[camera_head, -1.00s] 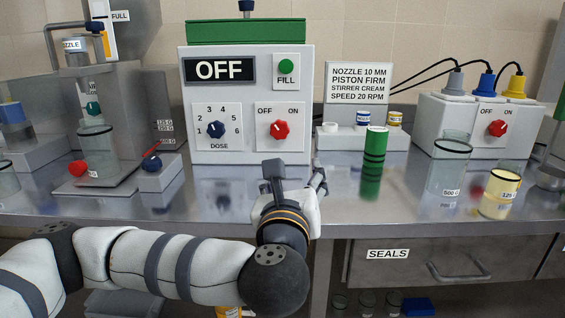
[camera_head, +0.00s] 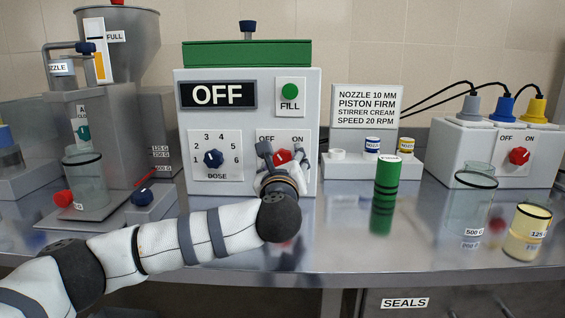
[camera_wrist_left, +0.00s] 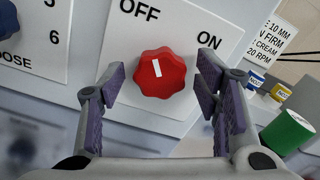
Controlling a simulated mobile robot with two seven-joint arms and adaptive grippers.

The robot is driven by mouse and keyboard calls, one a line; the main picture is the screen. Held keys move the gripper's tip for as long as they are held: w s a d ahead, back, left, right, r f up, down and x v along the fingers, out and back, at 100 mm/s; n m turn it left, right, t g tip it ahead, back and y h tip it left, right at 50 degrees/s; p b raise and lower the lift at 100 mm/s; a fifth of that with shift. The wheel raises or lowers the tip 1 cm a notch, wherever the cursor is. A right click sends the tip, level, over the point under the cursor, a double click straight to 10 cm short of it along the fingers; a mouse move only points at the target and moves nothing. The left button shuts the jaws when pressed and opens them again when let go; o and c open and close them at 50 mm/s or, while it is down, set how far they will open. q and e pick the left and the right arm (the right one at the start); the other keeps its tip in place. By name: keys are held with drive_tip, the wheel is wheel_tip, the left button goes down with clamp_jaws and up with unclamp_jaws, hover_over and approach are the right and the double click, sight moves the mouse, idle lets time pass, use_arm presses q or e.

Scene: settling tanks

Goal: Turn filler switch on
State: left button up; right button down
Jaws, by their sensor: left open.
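The filler switch is a red knob (camera_head: 282,156) on the white filler box (camera_head: 255,120), between the OFF and ON labels. In the left wrist view the red knob (camera_wrist_left: 160,73) has a white mark pointing up towards OFF. The display (camera_head: 218,95) reads OFF. My left gripper (camera_head: 288,152) is open in front of the knob and partly covers it. In the left wrist view its purple-padded fingers (camera_wrist_left: 165,90) stand on both sides of the knob, with gaps showing. My right gripper is not in view.
The blue dose knob (camera_head: 213,158) is left of the switch, and the green FILL button (camera_head: 290,92) is above it. A green cylinder (camera_head: 388,180) stands to the right on the steel bench. Another box with a red knob (camera_head: 519,156) is at the far right.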

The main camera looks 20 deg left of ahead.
use_arm(q)
drive_tip(key=c, duration=1.1)
drive_tip(key=shift+c, duration=0.2)
drive_tip(key=shift+r+m, duration=0.1)
drive_tip(key=shift+m, duration=0.2)
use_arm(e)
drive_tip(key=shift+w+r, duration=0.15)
use_arm(q)
drive_tip(key=shift+r+m+p, duration=0.2)
drive_tip(key=shift+m+p, duration=0.35)
drive_tip(key=shift+m, duration=0.45)
drive_tip(key=m+p, duration=0.2)
drive_tip(key=m, duration=0.3)
drive_tip(key=m+p, duration=0.1)
drive_tip(key=m, duration=0.3)
drive_tip(key=shift+f+m+p, duration=0.15)
drive_tip(key=shift+m+p, duration=0.25)
drive_tip(key=shift+m, duration=0.6)
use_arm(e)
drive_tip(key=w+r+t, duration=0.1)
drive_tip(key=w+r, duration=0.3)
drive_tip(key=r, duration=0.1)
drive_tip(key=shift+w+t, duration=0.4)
use_arm(q)
drive_tip(key=shift+f+m, duration=0.1)
drive_tip(key=shift+m, duration=0.2)
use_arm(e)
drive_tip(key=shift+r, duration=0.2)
